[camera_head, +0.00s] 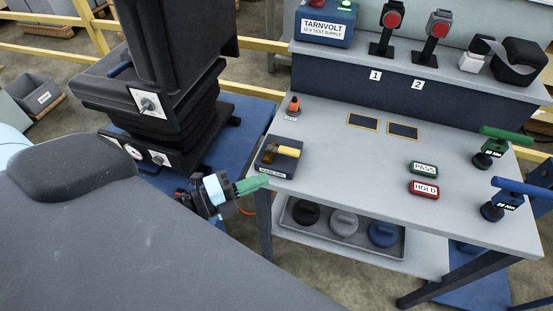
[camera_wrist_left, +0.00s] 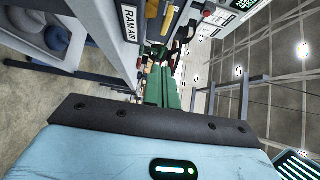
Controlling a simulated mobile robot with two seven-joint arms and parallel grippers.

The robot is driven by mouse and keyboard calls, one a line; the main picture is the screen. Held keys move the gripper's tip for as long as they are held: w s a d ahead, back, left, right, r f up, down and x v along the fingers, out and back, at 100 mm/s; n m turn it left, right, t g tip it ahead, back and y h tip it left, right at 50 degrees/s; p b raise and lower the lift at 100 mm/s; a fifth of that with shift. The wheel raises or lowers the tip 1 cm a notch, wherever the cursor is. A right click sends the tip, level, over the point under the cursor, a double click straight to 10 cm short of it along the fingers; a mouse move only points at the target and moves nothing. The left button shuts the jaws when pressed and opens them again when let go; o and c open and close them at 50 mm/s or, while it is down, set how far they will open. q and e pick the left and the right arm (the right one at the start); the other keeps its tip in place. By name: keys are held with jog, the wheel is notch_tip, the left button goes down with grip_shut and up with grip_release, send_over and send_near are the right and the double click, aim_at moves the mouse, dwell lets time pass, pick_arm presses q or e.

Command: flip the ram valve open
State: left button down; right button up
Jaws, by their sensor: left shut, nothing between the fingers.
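The ram valve (camera_head: 268,160) is a dark block at the left front corner of the grey bench, with a yellow lever (camera_head: 288,151) on top pointing right. In the left wrist view its white RAM AIR label (camera_wrist_left: 130,27) shows at the top, with the yellow lever (camera_wrist_left: 152,8) beside it, partly cut off by the frame edge. My left gripper (camera_head: 264,181) has green fingers, shut and empty, just in front of and below the valve's front face. Its fingers also show in the left wrist view (camera_wrist_left: 161,85). I cannot tell whether they touch the valve. My right gripper is not in view.
The grey bench (camera_head: 340,165) is clear in its middle. An orange-topped knob (camera_head: 294,105) stands behind the valve. A lower shelf tray (camera_head: 292,222) holds several round pieces. Green (camera_head: 490,150) and blue (camera_head: 503,200) torque tools stand right.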

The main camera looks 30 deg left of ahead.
aim_at(293, 156)
pick_arm(q)
jog(key=w, duration=0.2)
jog(key=w+d, duration=0.1)
jog(key=w, duration=0.1)
jog(key=w+p, duration=0.1)
jog(key=w, duration=0.1)
jog(key=shift+d+r, duration=0.1)
jog(key=shift+d, duration=0.15)
jog(key=shift+w+a, duration=0.15)
jog(key=shift+w, duration=0.5)
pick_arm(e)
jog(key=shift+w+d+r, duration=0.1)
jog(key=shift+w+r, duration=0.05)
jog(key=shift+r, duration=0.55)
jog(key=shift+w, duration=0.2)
